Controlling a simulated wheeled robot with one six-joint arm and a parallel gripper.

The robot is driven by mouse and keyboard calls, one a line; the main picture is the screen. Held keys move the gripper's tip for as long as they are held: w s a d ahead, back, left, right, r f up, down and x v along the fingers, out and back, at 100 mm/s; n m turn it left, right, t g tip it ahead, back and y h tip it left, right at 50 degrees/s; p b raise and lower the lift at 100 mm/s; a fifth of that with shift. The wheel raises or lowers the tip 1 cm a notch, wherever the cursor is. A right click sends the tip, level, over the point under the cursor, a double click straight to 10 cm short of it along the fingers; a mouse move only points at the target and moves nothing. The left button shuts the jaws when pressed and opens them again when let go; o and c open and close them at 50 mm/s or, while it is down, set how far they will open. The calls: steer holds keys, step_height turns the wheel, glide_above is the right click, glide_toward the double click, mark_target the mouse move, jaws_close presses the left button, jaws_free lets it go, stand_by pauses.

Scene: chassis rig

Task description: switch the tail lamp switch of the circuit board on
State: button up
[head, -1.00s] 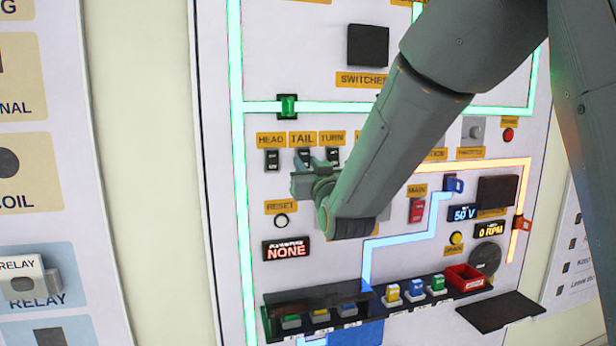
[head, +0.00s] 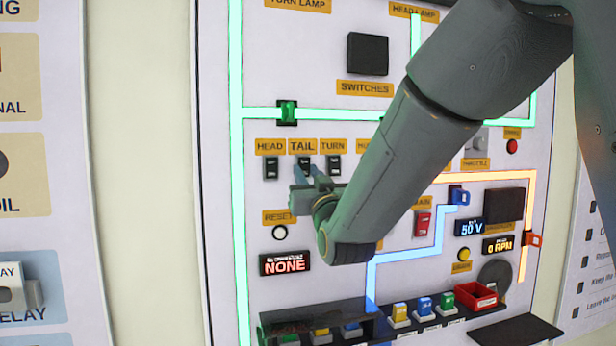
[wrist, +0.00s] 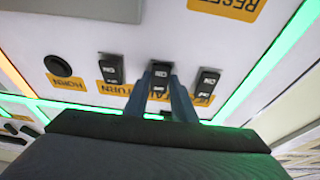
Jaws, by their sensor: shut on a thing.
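The tail lamp switch (head: 304,162) is a small black rocker under the TAIL label (head: 302,147), in a row between the HEAD switch (head: 270,167) and the TURN switch (head: 334,165). In the wrist view the tail lamp switch (wrist: 161,72) sits at the fingertips, and the picture is turned over, with the TURN switch on the left and HEAD on the right. My gripper (head: 308,172) is at the tail lamp switch, its two blue-grey fingers (wrist: 160,85) on either side of the switch's near end, shut on it. The fingers partly hide it; I cannot tell its rocker position.
The RESET button (head: 280,232) and a display reading NONE (head: 285,263) lie below the switches. A glowing green line (head: 237,200) runs down the panel's left side. A shelf with coloured blocks and a red bin (head: 476,296) juts out below. My arm covers the panel's middle.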

steer(key=o, duration=1.1)
steer(key=shift+c, duration=0.2)
steer(key=b+v, duration=0.2)
steer(key=v, duration=0.5)
steer(key=shift+s, duration=0.35)
steer(key=shift+d+f, duration=0.15)
steer(key=shift+f, duration=0.05)
steer(key=s+d+f+m+g+h, duration=0.1)
steer(key=s+d+f+g+h, duration=0.2)
steer(key=f, duration=0.6)
steer(key=d+f+g, duration=0.4)
steer(key=f, duration=0.4)
steer(key=s+d+f+m+g+h, duration=0.1)
steer(key=s+d+f+g+h, duration=0.2)
steer(key=f, duration=0.6)
steer(key=s+d+f+g, duration=0.2)
steer(key=s+f+g, duration=0.1)
steer(key=s, duration=0.3)
steer(key=s+d+f+g, duration=0.3)
steer(key=s+f+g, duration=0.1)
steer(key=s, duration=0.3)
steer(key=s+d+f+m+g, duration=0.1)
steer(key=s+d+f+g, duration=0.2)
steer(key=s, duration=0.3)
steer(key=shift+s+f+g, duration=0.4)
steer(key=shift+f, duration=0.05)
